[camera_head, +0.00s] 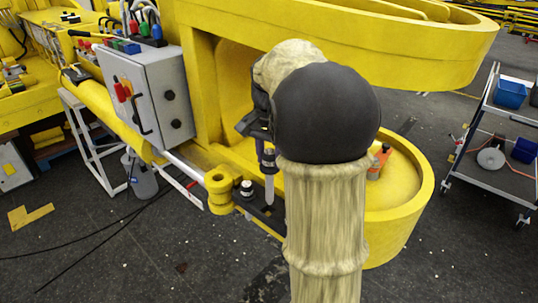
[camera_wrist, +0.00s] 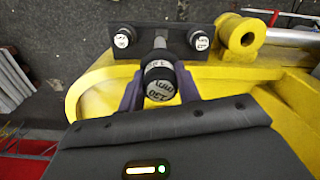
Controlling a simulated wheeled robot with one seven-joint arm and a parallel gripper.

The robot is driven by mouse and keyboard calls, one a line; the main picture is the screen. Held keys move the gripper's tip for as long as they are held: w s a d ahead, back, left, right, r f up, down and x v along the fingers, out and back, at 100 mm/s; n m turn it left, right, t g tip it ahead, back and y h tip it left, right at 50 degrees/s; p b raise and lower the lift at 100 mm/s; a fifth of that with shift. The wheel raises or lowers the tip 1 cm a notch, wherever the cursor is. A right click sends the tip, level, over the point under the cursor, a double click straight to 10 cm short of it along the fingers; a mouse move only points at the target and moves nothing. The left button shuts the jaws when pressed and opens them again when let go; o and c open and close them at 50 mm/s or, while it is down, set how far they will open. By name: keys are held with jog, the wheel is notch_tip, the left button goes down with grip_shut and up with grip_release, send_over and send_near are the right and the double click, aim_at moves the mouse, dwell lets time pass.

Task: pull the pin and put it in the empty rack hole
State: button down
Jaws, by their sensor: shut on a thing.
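My gripper (camera_wrist: 158,92) is shut on a pin, its two purple fingers on either side of the pin's black head (camera_wrist: 158,80) with a pale marked top. The pin's grey shaft (camera_wrist: 160,43) points to the middle of the black rack (camera_wrist: 146,29), between two other pins. In the head view the held pin (camera_head: 269,187) hangs upright below my gripper (camera_head: 268,156), over the rack (camera_head: 262,212). I cannot tell whether its tip is in a hole; the hole itself is hidden. One seated pin (camera_head: 247,188) shows left of it; my arm hides the other.
A yellow eye joint (camera_head: 218,190) on a silver rod stands left of the rack. The yellow boom (camera_head: 420,60) rises behind my arm, with a yellow round rim (camera_head: 420,212) at right. A grey control box (camera_head: 150,95) is at left; a trolley (camera_head: 495,135) is at right.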

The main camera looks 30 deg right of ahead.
aim_at(268, 199)
jog(key=shift+w+a+f+b, duration=0.1)
jog(key=shift+w+f+b, duration=0.05)
jog(key=shift+f+b, duration=0.35)
jog(key=shift+w+f+b, duration=0.1)
jog(key=shift+f+b, duration=0.65)
jog(key=shift+f, duration=0.35)
jog(key=shift+f+b, duration=3.95)
jog(key=shift+f, duration=2.25)
jog(key=c, duration=0.9)
grip_release()
